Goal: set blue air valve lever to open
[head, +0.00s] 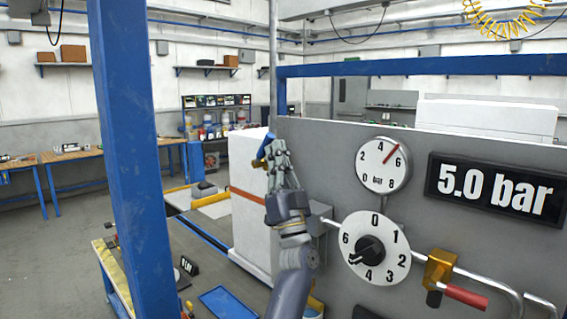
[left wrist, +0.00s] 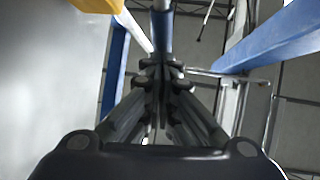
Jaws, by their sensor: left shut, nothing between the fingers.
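My left gripper (head: 279,155) reaches up past the left edge of the grey panel (head: 320,160), its fingers together and empty. A small blue piece, apparently the blue air valve lever (head: 265,149), shows just left of the fingertips. In the left wrist view the blue lever (left wrist: 162,32) stands right beyond the closed fingertips (left wrist: 163,72); I cannot tell whether they touch. A yellow-orange part (left wrist: 95,5), probably the valve body, shows at the top left there. The gripper hides much of the valve in the head view. My right gripper is not in view.
The panel carries a gauge (head: 382,165), a "5.0 bar" display (head: 497,190), a numbered dial (head: 374,249) and a brass valve (head: 438,268) with a red handle (head: 465,296). A blue post (head: 135,160) stands left. A white cabinet (head: 247,200) stands behind the gripper.

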